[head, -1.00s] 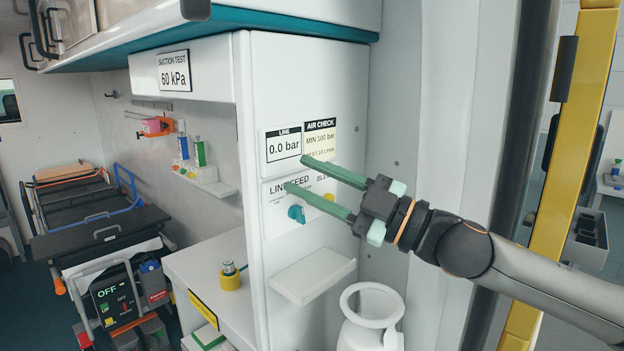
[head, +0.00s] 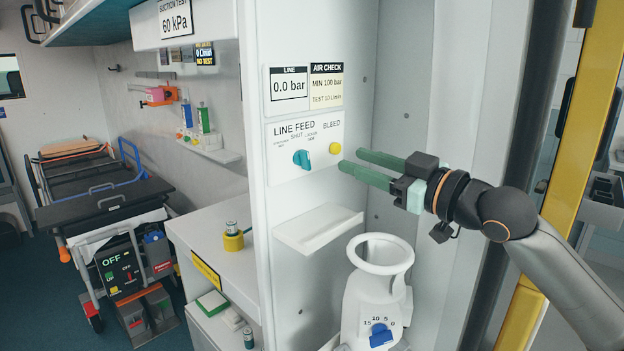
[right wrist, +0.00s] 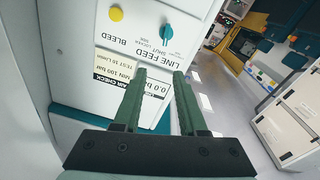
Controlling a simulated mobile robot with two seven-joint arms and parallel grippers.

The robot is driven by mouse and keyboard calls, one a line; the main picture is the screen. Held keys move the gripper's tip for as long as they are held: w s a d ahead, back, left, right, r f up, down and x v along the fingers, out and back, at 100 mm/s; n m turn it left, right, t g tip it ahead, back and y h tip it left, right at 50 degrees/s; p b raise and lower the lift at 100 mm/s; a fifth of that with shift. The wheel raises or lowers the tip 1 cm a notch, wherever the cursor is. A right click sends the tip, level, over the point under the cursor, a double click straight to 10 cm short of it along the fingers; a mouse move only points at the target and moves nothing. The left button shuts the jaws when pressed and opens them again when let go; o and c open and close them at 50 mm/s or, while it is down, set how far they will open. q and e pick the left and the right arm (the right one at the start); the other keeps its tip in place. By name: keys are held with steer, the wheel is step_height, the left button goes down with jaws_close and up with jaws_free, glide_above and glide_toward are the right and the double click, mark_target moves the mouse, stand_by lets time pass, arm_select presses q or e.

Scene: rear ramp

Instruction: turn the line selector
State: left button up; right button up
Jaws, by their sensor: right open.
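The line selector is a teal knob (head: 302,159) on the white LINE FEED panel (head: 279,172), below the LINE display reading 0.0 bar (head: 289,86). A yellow BLEED button (head: 335,148) is to its right. In the right wrist view the knob (right wrist: 166,32) shows upside down near the top, beyond the fingers. My right gripper (head: 350,162) is open and empty, with its green fingers to the right of the knob and the BLEED button in the head view. It appears apart from the panel. My left gripper is not in view.
A white shelf (head: 318,228) juts out below the panel. A white device with a ring-shaped top and blue dial (head: 380,335) stands below my right gripper. A yellow post (head: 578,130) is at the right. A stretcher (head: 100,195) stands at the far left.

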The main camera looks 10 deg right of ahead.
mark_target(308, 160)
steer(key=shift+g, duration=0.4)
steer(key=w+a, duration=0.1)
steer(key=w, duration=0.1)
steer(key=w+a+f, duration=0.1)
steer(key=w+a+f+p, duration=0.1)
steer(key=w, duration=0.1)
steer(key=shift+w+a, duration=0.3)
steer(key=shift+w, duration=0.05)
steer(key=x, duration=0.3)
steer(key=shift+w+a+p, duration=0.2)
steer(key=shift+w+p, duration=0.1)
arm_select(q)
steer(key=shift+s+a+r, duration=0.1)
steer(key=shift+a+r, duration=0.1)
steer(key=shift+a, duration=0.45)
arm_select(e)
steer(key=shift+w+a+f, duration=0.1)
steer(key=shift+w+a, duration=0.25)
steer(key=shift+w, duration=0.15)
jaws_close()
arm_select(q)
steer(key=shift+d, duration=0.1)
